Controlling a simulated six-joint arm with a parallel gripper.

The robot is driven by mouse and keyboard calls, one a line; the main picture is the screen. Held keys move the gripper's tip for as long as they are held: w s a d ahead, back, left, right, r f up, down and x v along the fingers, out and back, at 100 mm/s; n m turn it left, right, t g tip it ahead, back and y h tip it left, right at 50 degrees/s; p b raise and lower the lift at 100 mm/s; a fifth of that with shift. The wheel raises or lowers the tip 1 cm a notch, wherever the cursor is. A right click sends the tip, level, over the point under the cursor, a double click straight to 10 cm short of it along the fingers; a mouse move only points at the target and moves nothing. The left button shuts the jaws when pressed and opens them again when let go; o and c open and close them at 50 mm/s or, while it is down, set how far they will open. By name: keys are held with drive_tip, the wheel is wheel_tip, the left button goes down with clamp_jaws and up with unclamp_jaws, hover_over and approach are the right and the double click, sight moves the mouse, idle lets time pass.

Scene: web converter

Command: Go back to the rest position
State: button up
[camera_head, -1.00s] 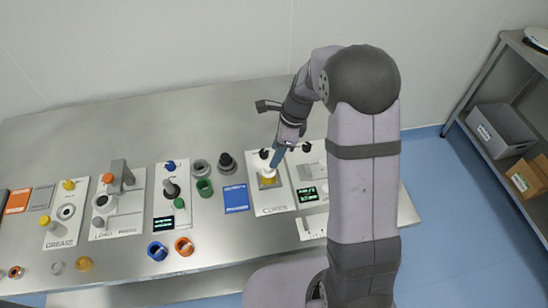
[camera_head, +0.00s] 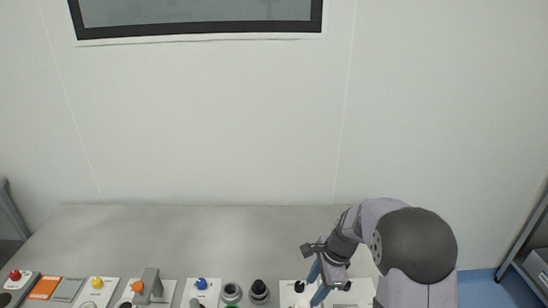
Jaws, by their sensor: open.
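My gripper (camera_head: 317,288) is at the lower right of the head view, over a white station plate (camera_head: 356,292) at the bench's front part. Its blue fingers point down and are open. A small white part with a dark top (camera_head: 299,288) is just left of the fingers; I cannot tell whether they touch it. My arm's dark round joint and links hide the area to the right. The lower picture edge cuts off what lies under the fingertips.
The steel bench (camera_head: 190,235) is bare toward the wall. A shelf (camera_head: 528,250) stands at right.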

drive_tip(key=s+d+f+n+g+h, duration=0.1)
drive_tip(key=s+f+n+g, duration=0.1)
drive_tip(key=s+n, duration=0.5)
drive_tip(key=s+d+f+n+g+h, duration=0.1)
drive_tip(key=s+d+n, duration=0.1)
drive_tip(key=s+n, duration=0.5)
drive_tip(key=s+r+n+t, duration=0.2)
drive_tip(key=s+r+n, duration=0.1)
drive_tip(key=s+r, duration=0.4)
drive_tip(key=shift+h, duration=0.3)
drive_tip(key=shift+s+a, duration=0.1)
drive_tip(key=shift+c, duration=0.2)
idle(0.7)
